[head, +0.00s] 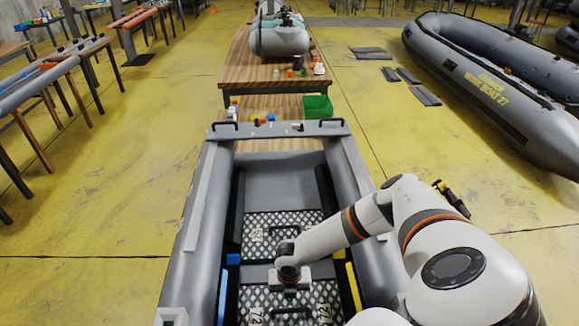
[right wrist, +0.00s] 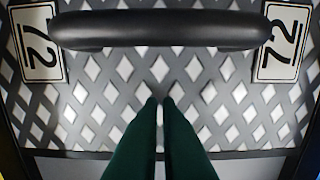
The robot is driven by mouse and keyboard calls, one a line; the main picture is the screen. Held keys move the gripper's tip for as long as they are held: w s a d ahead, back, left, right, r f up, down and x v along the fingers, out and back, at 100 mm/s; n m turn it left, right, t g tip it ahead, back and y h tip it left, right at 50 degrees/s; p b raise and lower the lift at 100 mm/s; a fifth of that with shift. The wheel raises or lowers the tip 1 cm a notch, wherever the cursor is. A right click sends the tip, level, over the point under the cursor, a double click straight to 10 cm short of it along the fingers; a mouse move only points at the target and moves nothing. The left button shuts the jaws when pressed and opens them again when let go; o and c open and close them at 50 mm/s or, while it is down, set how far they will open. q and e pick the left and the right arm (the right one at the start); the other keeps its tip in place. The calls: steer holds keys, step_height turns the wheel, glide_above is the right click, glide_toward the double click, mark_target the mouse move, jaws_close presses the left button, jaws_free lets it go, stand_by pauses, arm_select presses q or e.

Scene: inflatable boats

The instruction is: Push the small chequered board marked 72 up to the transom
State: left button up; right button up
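The chequered board marked 72 (head: 262,298) lies on the boat floor at the bottom of the head view. In the right wrist view the board (right wrist: 110,100) shows a white 72 label at each side and a black bar handle (right wrist: 160,30). My right gripper (head: 290,284) is over this board, beyond its handle. Its green fingers (right wrist: 160,100) are together with nothing visible between them; contact with the board cannot be told. A flat grey panel (head: 280,172) at the boat's far end looks like the transom. My left gripper is not seen.
Another chequered board (head: 262,219) with a handle lies farther up the floor; its number is hard to read. A plain grey strip (head: 258,272) separates the two boards. Side tubes (head: 196,230) flank the floor. A table with a green bin (head: 318,106) stands beyond.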

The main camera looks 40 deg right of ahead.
mark_target(291, 321)
steer(key=shift+s+a+f, duration=0.1)
steer(key=shift+s+f, duration=0.05)
steer(key=shift+f, duration=0.1)
steer(key=shift+s+a+r+p, duration=0.1)
steer(key=shift+s+a+p, duration=0.45)
steer(key=shift+s+p, duration=0.25)
steer(key=shift+s+a+p, duration=1.55)
steer(key=shift+s+a, duration=0.15)
steer(key=shift+s, duration=0.15)
steer(key=shift+s+a+p, duration=0.3)
steer(key=shift+s+a, duration=0.1)
steer(key=shift+s, duration=0.05)
steer(key=shift+w+d+b, duration=0.55)
steer(key=shift+w+d, duration=0.1)
steer(key=shift+w, duration=0.1)
step_height(291, 321, up, 9)
steer(key=p, duration=0.8)
